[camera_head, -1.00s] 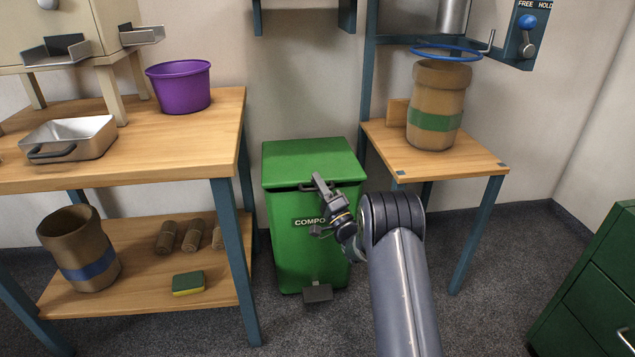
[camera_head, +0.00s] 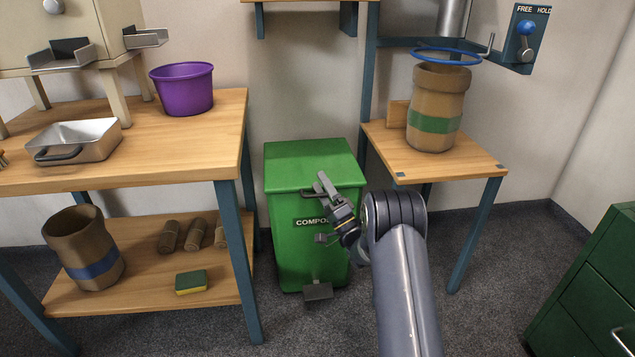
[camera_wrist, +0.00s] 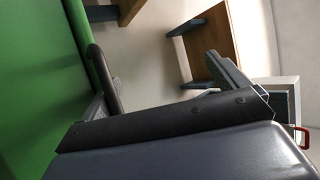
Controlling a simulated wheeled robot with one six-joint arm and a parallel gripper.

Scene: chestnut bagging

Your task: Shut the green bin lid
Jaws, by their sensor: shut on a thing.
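The green bin (camera_head: 290,255) stands on the floor between the two benches, with a label on its front that my gripper partly covers. Its green lid (camera_head: 312,160) lies flat across the top, with no gap visible at the front edge. A dark handle (camera_head: 306,191) runs along the lid's front edge and also shows in the wrist view (camera_wrist: 104,76). My gripper (camera_head: 321,211) is at the lid's front edge, shut on the handle. One finger touches the handle; the exact grip is partly hidden.
A foot pedal (camera_head: 318,291) sticks out at the bin's base. A wooden workbench (camera_head: 190,152) stands close on the left, a smaller table (camera_head: 455,167) on the right. Green drawers (camera_head: 590,285) are at the far right.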

